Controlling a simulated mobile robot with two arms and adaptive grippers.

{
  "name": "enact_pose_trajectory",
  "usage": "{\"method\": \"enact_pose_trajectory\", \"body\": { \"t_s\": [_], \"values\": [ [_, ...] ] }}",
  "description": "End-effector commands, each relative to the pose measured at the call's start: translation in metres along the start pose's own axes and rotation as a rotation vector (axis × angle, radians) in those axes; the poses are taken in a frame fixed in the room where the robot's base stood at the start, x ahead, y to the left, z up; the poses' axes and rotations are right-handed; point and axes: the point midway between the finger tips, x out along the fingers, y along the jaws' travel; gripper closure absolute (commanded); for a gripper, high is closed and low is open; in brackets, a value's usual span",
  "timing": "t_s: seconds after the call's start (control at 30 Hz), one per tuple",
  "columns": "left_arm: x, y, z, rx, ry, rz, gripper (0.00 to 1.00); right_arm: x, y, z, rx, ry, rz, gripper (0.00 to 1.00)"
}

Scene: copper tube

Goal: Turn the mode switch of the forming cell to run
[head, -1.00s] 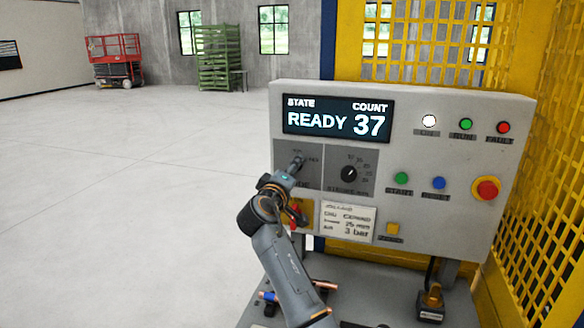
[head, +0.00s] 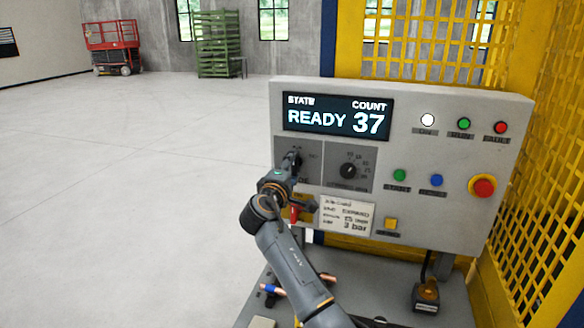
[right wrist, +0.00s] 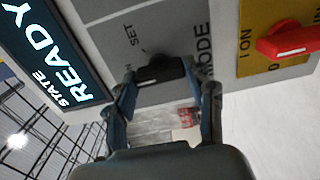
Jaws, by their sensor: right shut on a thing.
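The forming cell's grey control panel (head: 450,215) stands ahead. Its mode switch plate (head: 311,158) is at the panel's left, below the display. My right gripper (head: 292,160) is at this plate and hides most of the switch in the head view. In the right wrist view, my right gripper (right wrist: 160,80) is shut on the black mode knob (right wrist: 160,68), with a finger on either side. The words SET and MODE are readable on the plate around the knob. The display (head: 338,117) reads READY and 37. My left gripper is not in view.
A red handle on a yellow plate (right wrist: 275,15) sits below the mode plate. A stroke dial (head: 348,171), push buttons and a red emergency stop (head: 482,186) are further right. Yellow mesh guarding (head: 540,150) bounds the right side.

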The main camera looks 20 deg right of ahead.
Motion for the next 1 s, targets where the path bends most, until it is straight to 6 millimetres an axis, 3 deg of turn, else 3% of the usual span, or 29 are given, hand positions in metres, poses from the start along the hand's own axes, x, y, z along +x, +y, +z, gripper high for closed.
{"method": "enact_pose_trajectory", "body": {
  "t_s": [0.27, 0.3, 0.4, 0.77, 1.0],
  "values": [
    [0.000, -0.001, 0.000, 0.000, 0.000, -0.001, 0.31, 0.001, 0.000, 0.001, -0.006, -0.003, 0.002, 0.78],
    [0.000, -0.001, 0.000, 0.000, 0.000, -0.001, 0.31, 0.001, 0.000, 0.001, -0.005, -0.003, 0.002, 0.40],
    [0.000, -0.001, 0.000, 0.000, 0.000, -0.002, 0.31, 0.001, 0.000, 0.001, -0.004, -0.002, 0.002, 0.24],
    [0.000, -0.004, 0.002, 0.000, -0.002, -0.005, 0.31, -0.002, 0.000, 0.000, -0.002, 0.000, 0.002, 0.24],
    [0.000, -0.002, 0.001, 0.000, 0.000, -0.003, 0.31, -0.034, -0.001, 0.000, 0.001, 0.002, 0.000, 0.24]
  ]
}}
